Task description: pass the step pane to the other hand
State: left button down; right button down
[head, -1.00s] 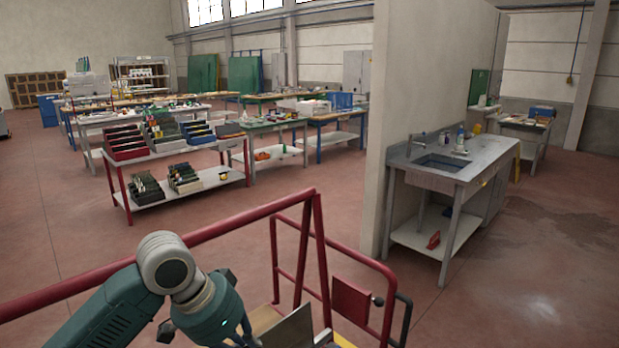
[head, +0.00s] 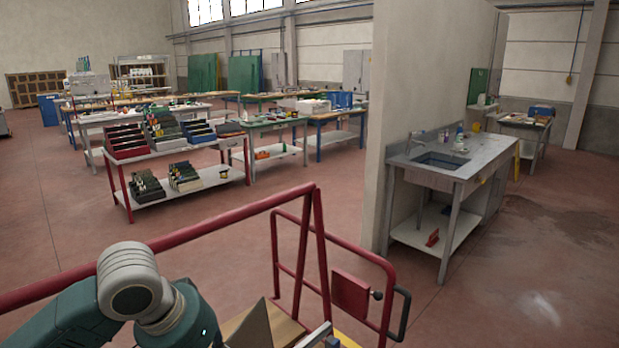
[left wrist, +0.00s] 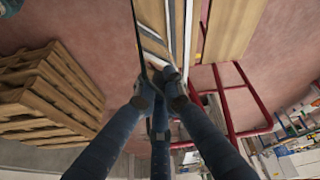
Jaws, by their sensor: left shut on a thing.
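The step pane (head: 254,326) is a grey, flat sheet with a pointed top, at the bottom edge of the head view; its lower part is cut off. My left gripper (left wrist: 166,84) is shut on it in the left wrist view, where the pane (left wrist: 152,46) extends away from the fingertips as a thin sheet with pale edges. In the head view my left arm comes in at the bottom left and its fingertips are out of sight. My right gripper is in neither view.
A red rail frame (head: 300,240) stands close in front. A wooden surface (head: 283,326) lies by the pane. Wooden pallets (left wrist: 45,95) show in the left wrist view. A sink bench (head: 445,165) and a red-legged rack table (head: 165,150) stand farther off, with open floor between.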

pick_arm(q)
jog(key=s+a+n, duration=0.1)
jog(key=s+n, duration=0.1)
jog(key=s+a+n+t+y, duration=0.1)
jog(key=s+a+n, duration=0.1)
jog(key=shift+a+r+b, duration=0.1)
jog(key=shift+a+b, duration=0.2)
jog(key=shift+d, duration=0.1)
